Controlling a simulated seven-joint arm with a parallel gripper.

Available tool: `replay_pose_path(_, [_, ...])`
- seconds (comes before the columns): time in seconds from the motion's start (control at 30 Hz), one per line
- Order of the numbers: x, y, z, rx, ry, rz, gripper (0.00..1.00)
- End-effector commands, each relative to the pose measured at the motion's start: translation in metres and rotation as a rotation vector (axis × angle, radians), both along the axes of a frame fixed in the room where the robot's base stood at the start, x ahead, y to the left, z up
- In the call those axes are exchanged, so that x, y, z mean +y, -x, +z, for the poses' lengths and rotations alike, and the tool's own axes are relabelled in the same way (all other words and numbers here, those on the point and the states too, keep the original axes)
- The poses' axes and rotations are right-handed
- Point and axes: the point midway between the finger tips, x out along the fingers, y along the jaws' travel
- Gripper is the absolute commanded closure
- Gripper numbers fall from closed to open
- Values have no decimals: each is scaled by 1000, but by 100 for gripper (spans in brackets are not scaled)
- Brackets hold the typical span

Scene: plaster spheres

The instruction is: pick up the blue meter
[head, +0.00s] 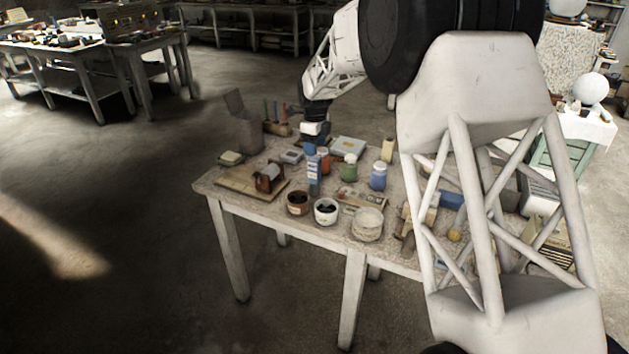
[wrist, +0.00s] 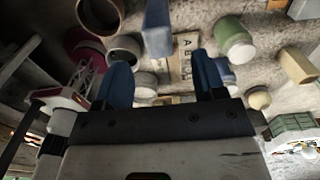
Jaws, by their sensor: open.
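The blue meter (head: 313,177) appears in the head view as a narrow, upright blue body with pale markings on its face. It stands near the middle of the cluttered table, behind the small bowls. My gripper (head: 311,150) is just above it in the head view; whether they touch is unclear. In the wrist view my gripper (wrist: 165,82) has its two blue fingers wide apart, with nothing held between them. A grey-blue block (wrist: 157,28) shows beyond the fingers; I cannot tell whether it is the meter.
A brown bowl (head: 297,203), a white bowl (head: 326,211) and a pale bowl (head: 367,224) line the front of the table (head: 228,201). A green jar (head: 349,168) and a blue jar (head: 378,176) stand to the right. My arm hides the table's right part.

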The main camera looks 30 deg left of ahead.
Motion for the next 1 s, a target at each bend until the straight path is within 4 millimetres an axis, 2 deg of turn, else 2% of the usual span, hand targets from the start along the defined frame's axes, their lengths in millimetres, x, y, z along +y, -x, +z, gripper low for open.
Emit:
replay_pose_path(0.3, [0,0,-23,1,1,0,36])
replay_pose_path(0.77, [0,0,-28,1,1,1,36])
replay_pose_path(1.0, [1,1,-50,1,1,1,36])
